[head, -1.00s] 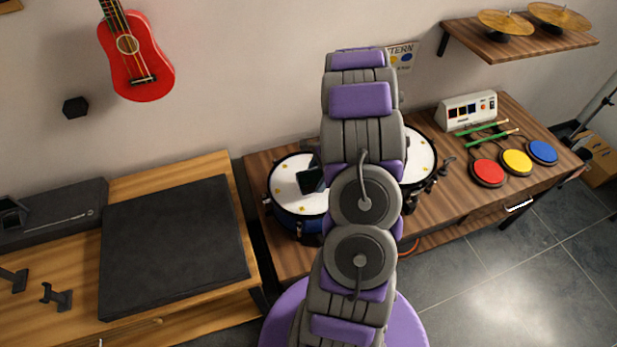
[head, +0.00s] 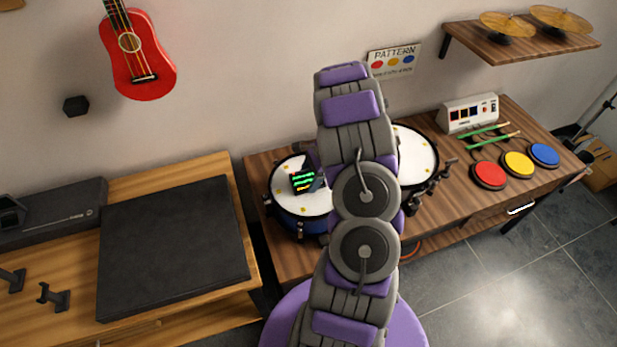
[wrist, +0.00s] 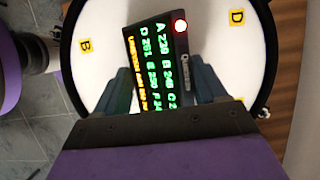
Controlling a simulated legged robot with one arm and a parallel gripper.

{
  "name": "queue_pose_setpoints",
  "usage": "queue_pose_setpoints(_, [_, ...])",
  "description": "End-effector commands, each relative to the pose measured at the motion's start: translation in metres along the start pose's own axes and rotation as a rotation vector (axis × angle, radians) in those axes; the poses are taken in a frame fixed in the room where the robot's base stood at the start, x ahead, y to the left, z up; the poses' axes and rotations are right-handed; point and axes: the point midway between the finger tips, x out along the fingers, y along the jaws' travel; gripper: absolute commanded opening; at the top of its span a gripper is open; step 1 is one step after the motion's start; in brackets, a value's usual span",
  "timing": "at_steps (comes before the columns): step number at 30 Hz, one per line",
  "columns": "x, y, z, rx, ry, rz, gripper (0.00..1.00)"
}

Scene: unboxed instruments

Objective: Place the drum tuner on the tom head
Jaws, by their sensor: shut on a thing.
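The drum tuner (head: 303,181) is a dark box with a lit display, over the white head (head: 313,206) of the left drum, a blue-shelled one. In the wrist view the tuner (wrist: 157,62) shows green and yellow text and a red light. My gripper (wrist: 163,88) is shut on it, a finger on each side. The drum head (wrist: 90,75) lies behind it, with letters B and D near its rim. I cannot tell whether the tuner touches the head. In the head view my arm hides most of the gripper and the drum's right side.
A second white-headed drum (head: 414,157) stands to the right, partly behind my arm. Red (head: 489,175), yellow and blue pads, green sticks and a white console (head: 468,113) are on the bench's right. A dark mat (head: 172,245) covers much of the left table.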

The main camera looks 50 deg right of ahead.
Motion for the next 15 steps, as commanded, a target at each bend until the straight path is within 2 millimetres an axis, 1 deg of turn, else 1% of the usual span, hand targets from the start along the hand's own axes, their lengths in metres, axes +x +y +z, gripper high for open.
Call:
queue_pose_setpoints(1, [0.0012, -0.0007, -0.0024, 0.002, -0.003, 0.000, 0.72])
queue_pose_setpoints(9, [0.0011, -0.0002, -0.0008, 0.003, 0.007, -0.004, 0.97])
queue_pose_setpoints(15, [0.0014, -0.0001, 0.0002, 0.003, 0.005, -0.003, 0.97])
